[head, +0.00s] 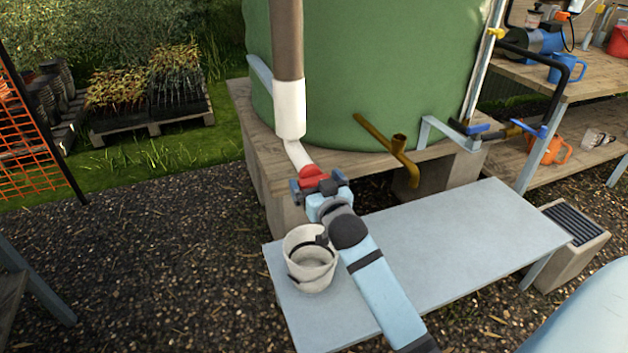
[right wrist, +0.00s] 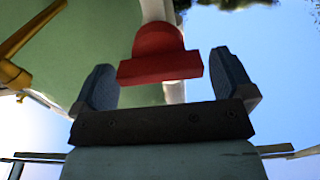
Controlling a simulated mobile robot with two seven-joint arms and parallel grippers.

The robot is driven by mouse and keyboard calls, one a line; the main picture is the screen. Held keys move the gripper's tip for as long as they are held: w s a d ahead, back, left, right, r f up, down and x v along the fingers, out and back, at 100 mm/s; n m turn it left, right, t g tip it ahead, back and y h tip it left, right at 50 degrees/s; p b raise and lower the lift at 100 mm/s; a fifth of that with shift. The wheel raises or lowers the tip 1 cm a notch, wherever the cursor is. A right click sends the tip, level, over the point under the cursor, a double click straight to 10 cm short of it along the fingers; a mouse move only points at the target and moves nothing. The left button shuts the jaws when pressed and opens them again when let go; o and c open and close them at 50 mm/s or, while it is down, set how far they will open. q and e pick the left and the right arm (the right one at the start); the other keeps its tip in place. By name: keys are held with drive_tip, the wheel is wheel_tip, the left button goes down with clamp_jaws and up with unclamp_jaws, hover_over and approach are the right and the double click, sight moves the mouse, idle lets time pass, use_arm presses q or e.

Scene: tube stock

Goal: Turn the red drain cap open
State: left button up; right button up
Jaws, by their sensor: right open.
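The red drain cap (head: 312,176) sits at the lower end of the white pipe elbow, below the brown downpipe. In the right wrist view the red cap (right wrist: 160,56) shows a round body with a flat bar-like edge. My right gripper (head: 317,186) is at the cap; in the right wrist view its two fingers (right wrist: 166,82) stand open on either side of the cap's bar, with gaps visible on both sides. The bar's near edge lies between the fingertips. My left gripper is not in view.
A white bucket (head: 308,272) stands on the grey bench (head: 480,225) beside my right arm. The green tank (head: 370,70) rises behind on a wooden stand. A brass tap (head: 390,150) sticks out to the right of the cap.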

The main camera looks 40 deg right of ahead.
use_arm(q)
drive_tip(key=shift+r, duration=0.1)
